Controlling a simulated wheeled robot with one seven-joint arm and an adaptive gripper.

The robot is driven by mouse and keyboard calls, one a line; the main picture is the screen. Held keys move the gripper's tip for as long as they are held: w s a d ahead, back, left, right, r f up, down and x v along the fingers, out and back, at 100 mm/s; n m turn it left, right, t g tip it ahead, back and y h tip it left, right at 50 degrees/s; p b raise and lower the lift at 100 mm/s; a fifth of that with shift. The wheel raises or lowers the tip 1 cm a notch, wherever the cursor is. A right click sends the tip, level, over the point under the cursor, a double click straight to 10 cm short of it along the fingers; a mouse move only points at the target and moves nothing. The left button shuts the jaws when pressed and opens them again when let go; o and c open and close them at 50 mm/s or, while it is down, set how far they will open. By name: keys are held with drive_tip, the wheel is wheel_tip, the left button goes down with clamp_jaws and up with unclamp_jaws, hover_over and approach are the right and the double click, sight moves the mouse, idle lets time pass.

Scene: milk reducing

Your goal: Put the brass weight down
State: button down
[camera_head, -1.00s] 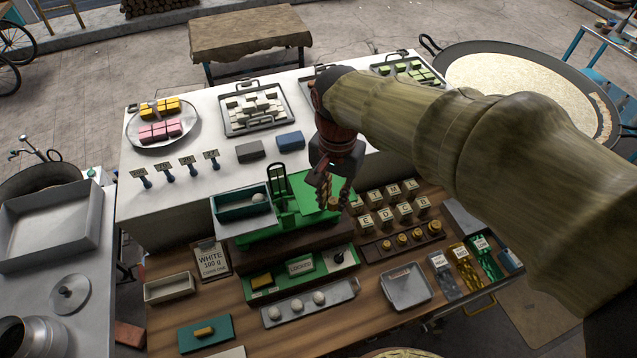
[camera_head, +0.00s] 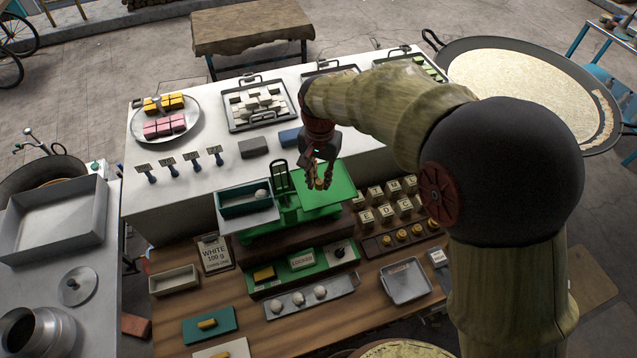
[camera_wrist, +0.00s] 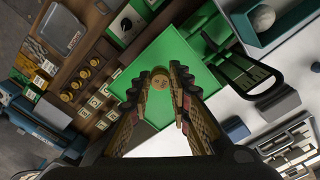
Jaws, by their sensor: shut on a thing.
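My gripper (camera_head: 319,176) is shut on a small round brass weight (camera_head: 319,184), its fingers pointing down. In the wrist view the weight (camera_wrist: 161,80) sits between the two fingertips, in front of the green plate (camera_wrist: 168,58). In the head view the gripper is over the left-middle part of that green plate (camera_head: 338,198), the right pan of the green balance scale (camera_head: 262,233). I cannot tell whether the weight touches the plate. The scale's left pan (camera_head: 252,222) bears a teal tray (camera_head: 238,205) with a white ball (camera_head: 262,194).
Several brass weights sit in a wooden rack (camera_head: 375,249) at the right front, with lettered blocks (camera_head: 383,213) behind it. A dark upright frame (camera_head: 281,178) stands left of the gripper. A blue block (camera_head: 290,138) lies behind. The plate's right part is clear.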

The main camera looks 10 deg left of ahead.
sight(318, 180)
drive_tip(key=shift+w+a+f, duration=0.15)
drive_tip(key=shift+w+f, duration=0.1)
drive_tip(key=shift+f, duration=0.1)
drive_tip(key=shift+w+a+f+p, duration=0.15)
drive_tip(key=shift+f+p, duration=0.3)
drive_tip(key=shift+f, duration=1.25)
drive_tip(key=shift+f, duration=0.2)
drive_tip(key=c, duration=1.7)
unclamp_jaws()
drive_tip(key=shift+o, duration=0.3)
wheel_tip(318, 180, up, 12)
drive_tip(key=shift+r+b, duration=0.2)
drive_tip(key=shift+b, duration=0.45)
